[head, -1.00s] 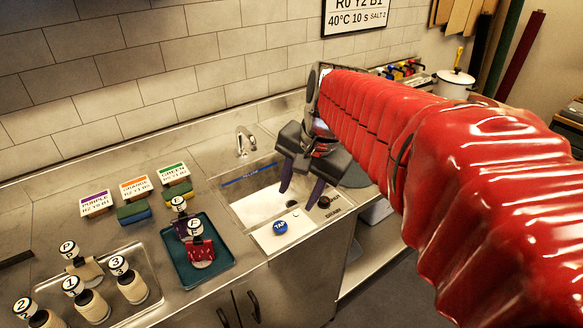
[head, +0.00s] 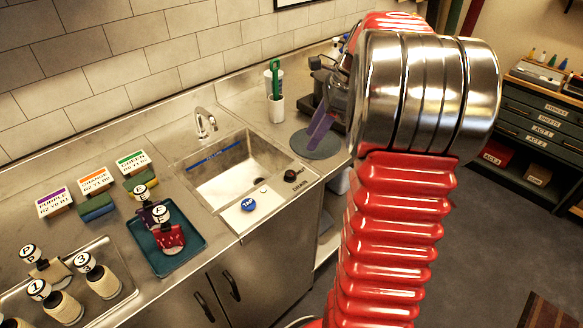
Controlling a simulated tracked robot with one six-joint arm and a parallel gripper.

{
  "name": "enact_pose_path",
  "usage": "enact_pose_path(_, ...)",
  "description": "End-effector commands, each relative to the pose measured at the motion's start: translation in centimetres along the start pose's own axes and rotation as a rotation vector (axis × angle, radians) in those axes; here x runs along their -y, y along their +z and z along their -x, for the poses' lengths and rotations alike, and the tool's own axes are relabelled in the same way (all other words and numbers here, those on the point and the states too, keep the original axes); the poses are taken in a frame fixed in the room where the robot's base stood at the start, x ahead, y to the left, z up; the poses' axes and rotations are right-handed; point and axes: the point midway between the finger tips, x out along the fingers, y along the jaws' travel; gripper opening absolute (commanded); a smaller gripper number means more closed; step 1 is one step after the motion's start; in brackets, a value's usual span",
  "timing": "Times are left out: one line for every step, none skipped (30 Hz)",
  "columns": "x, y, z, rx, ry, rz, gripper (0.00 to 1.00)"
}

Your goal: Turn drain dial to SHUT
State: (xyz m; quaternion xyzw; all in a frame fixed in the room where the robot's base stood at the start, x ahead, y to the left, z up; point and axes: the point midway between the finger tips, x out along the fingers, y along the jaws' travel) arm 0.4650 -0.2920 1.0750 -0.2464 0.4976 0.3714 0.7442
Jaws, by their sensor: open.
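The drain dial (head: 291,176) is a small dark round knob on the steel panel at the sink's front right corner, with the word DRAIN beside it. Its setting is too small to read. The sink (head: 229,178) is an open steel basin with a blue line on its back wall. My gripper (head: 320,130) is up and to the right of the dial, apart from it. One purple finger points down in front of a round grey mat; the other finger is hidden by my arm. The gripper is open and no object shows in it.
A blue TAP button (head: 248,204) sits left of the dial. A faucet (head: 205,122) stands behind the sink. A teal tray (head: 187,245) with labelled stamps is to the left. A white cup with a green-handled tool (head: 276,105) and a grey mat (head: 318,150) are to the right.

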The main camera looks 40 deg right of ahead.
Motion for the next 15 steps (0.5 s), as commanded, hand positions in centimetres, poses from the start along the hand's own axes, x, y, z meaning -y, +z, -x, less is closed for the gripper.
enact_pose_path(0.0, 0.0, 0.0, 0.0, 0.0, 0.0, 0.43)
enact_pose_path(0.0, 0.0, 0.0, 0.0, 0.0, 0.001, 0.43)
enact_pose_path(0.0, 0.1, 0.0, 0.0, 0.0, 0.001, 0.43)
enact_pose_path(0.0, 0.1, 0.0, 0.0, 0.0, 0.002, 0.43)
enact_pose_path(0.0, 0.1, 0.0, 0.0, 0.0, 0.002, 0.43)
enact_pose_path(0.0, 0.1, 0.0, 0.0, 0.0, 0.003, 0.43)
enact_pose_path(0.0, 0.1, 0.0, 0.0, -0.001, 0.003, 0.43)
enact_pose_path(0.0, 0.1, -0.1, -0.001, 0.0, 0.003, 0.43)
enact_pose_path(0.0, 0.1, -0.1, -0.001, 0.0, 0.003, 0.43)
enact_pose_path(0.0, 0.1, -0.2, -0.001, 0.0, 0.003, 0.43)
enact_pose_path(0.0, 0.1, -0.4, -0.001, 0.0, 0.004, 0.43)
enact_pose_path(0.0, 0.1, -0.6, -0.001, 0.0, 0.004, 0.43)
enact_pose_path(0.0, 0.1, -0.8, -0.001, 0.0, 0.004, 0.43)
enact_pose_path(-0.1, 0.1, -1.1, 0.0, 0.001, 0.004, 0.43)
enact_pose_path(-0.1, 0.1, -1.5, 0.0, 0.002, 0.004, 0.43)
